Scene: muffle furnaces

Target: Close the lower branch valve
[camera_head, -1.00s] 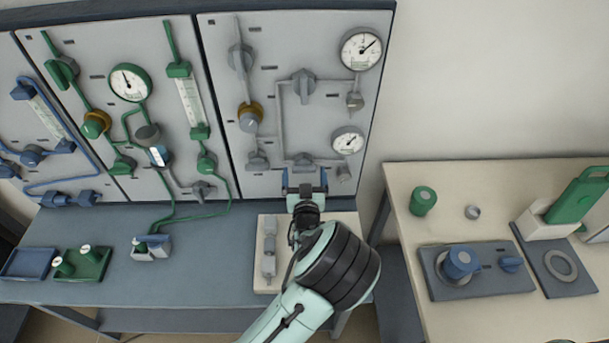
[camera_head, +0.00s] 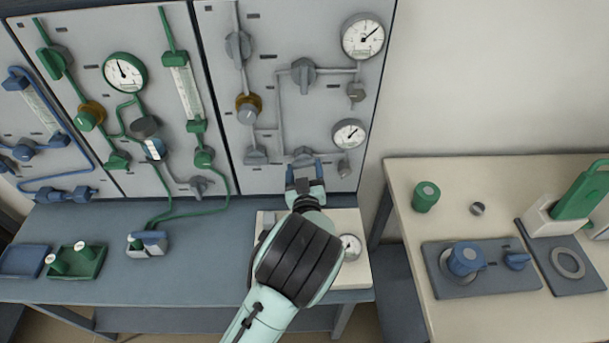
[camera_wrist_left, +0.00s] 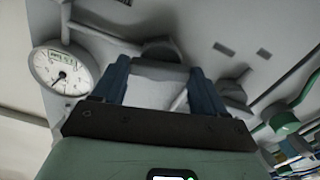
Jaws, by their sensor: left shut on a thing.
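The grey lower branch valve (camera_head: 303,155) is low on the right-hand panel, on the branch pipe under the upper branch valve (camera_head: 303,74). My left gripper (camera_head: 304,172) reaches up to it from below, and its blue fingers hide most of the handle. In the left wrist view, the two fingers (camera_wrist_left: 158,88) stand either side of a pale grey handle (camera_wrist_left: 158,86), shut on it. The exact angle of the handle is hard to tell. My right gripper is not in view.
A small gauge (camera_head: 350,133) is right of the valve, and a grey knob (camera_head: 256,155) is left of it. A pale board (camera_head: 362,275) with a gauge lies under my arm. A side table (camera_head: 405,225) with green and blue items stands at right.

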